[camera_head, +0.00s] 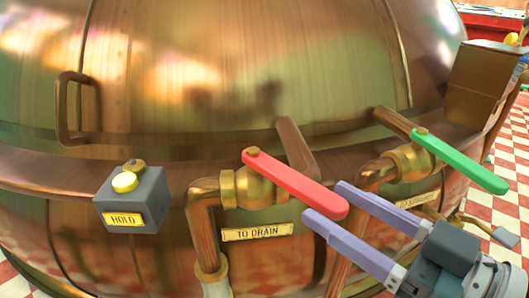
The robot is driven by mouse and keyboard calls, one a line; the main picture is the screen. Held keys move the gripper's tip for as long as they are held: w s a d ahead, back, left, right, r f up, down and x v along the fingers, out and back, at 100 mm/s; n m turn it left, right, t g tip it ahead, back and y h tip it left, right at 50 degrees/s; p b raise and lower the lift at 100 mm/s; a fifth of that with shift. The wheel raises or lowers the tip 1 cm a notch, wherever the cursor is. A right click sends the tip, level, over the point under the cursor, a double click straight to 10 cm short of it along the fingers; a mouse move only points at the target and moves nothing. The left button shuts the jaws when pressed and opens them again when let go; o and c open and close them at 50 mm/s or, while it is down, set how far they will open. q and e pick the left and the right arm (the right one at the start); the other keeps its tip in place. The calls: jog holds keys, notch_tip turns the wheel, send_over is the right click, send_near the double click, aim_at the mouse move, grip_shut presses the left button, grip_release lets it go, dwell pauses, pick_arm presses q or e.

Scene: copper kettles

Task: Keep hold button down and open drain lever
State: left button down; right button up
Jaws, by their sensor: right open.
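Nothing touches the button. A red drain lever (295,184) sits on a brass valve (248,187) above the TO DRAIN plate (257,232), slanting down to the right. My right gripper (326,202) is open, coming from the lower right. Its two lilac fingers appear on either side of the lever's free end; I cannot tell whether they touch it. My left gripper is not in view.
The large copper kettle (230,70) fills the background. A green lever (460,160) on another valve is to the right, near my right gripper. A copper handle (62,110) is at the left. Red and white checkered floor (503,213) shows at the right.

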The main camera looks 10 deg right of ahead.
aim_at(303, 183)
jog(key=b+x, duration=0.1)
jog(key=x, duration=0.4)
jog(key=shift+w+a, duration=0.2)
jog(key=shift+w, duration=0.15)
grip_shut()
dwell(1.1)
